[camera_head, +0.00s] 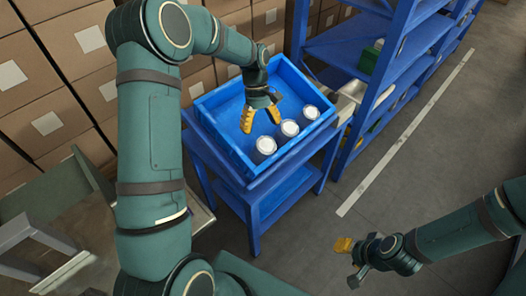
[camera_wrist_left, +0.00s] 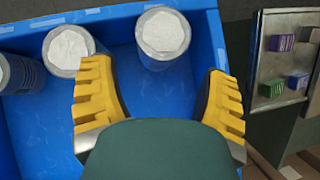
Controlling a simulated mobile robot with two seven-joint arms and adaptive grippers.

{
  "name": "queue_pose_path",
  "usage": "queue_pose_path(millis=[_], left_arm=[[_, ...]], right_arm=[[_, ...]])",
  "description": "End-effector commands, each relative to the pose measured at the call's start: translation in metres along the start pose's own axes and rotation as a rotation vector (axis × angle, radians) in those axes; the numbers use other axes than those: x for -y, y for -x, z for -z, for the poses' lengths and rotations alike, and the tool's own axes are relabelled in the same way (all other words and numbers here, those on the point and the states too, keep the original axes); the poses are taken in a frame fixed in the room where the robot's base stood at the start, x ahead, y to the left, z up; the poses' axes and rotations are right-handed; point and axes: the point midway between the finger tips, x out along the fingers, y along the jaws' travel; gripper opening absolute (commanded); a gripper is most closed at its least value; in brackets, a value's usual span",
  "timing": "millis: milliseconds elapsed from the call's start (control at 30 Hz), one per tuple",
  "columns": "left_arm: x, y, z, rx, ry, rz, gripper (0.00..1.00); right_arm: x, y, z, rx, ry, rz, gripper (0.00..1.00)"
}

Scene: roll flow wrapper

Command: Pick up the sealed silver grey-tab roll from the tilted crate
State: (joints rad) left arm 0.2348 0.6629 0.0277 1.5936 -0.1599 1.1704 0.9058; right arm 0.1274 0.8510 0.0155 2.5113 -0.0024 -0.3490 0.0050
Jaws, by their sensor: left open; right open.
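The tilted blue crate (camera_head: 215,99) stands on a blue stand and holds three silver rolls with white tops. In the head view they form a row along its lower side: a left roll (camera_head: 266,146), a middle roll (camera_head: 289,129) and a right roll (camera_head: 311,113). I cannot make out a grey tab on any. My left gripper (camera_head: 260,117) is open and empty over the crate, apart from the rolls. In the left wrist view one roll (camera_wrist_left: 163,36) shows ahead, between the open fingers (camera_wrist_left: 160,80); another (camera_wrist_left: 68,50) is partly behind a finger. My right gripper (camera_head: 348,262) is open and empty, low at right.
Stacked cardboard boxes (camera_head: 85,42) line the back left. A blue shelf unit (camera_head: 345,45) stands close behind the crate's right side. A board with purple and green blocks (camera_wrist_left: 285,60) shows beside the crate.

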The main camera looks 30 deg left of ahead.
Motion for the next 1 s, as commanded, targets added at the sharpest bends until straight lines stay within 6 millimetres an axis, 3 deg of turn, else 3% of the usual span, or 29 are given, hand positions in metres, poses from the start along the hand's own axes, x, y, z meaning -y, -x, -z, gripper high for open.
queue_pose_path(millis=[100,333,600,933,967,1000], left_arm=[[0.000,-0.015,0.000,0.001,0.000,0.000,0.75],[0.001,-0.031,-0.001,0.000,0.001,0.000,0.75],[0.002,-0.068,-0.003,0.001,0.000,0.000,0.75],[0.002,-0.073,-0.004,-0.001,0.000,-0.002,0.75],[0.002,-0.073,-0.004,-0.001,0.000,-0.002,0.69],[0.002,-0.073,-0.004,-0.001,0.000,-0.002,0.55]], right_arm=[[-0.001,-0.003,0.001,-0.002,0.000,0.000,0.47],[-0.003,-0.007,0.001,-0.004,0.000,0.000,0.47],[-0.006,-0.016,0.002,-0.008,0.001,0.000,0.47],[-0.006,-0.017,0.002,-0.009,0.001,0.000,0.47],[-0.006,-0.017,0.002,-0.009,0.001,0.000,0.47],[-0.006,-0.017,0.002,-0.009,0.001,0.000,0.47]])
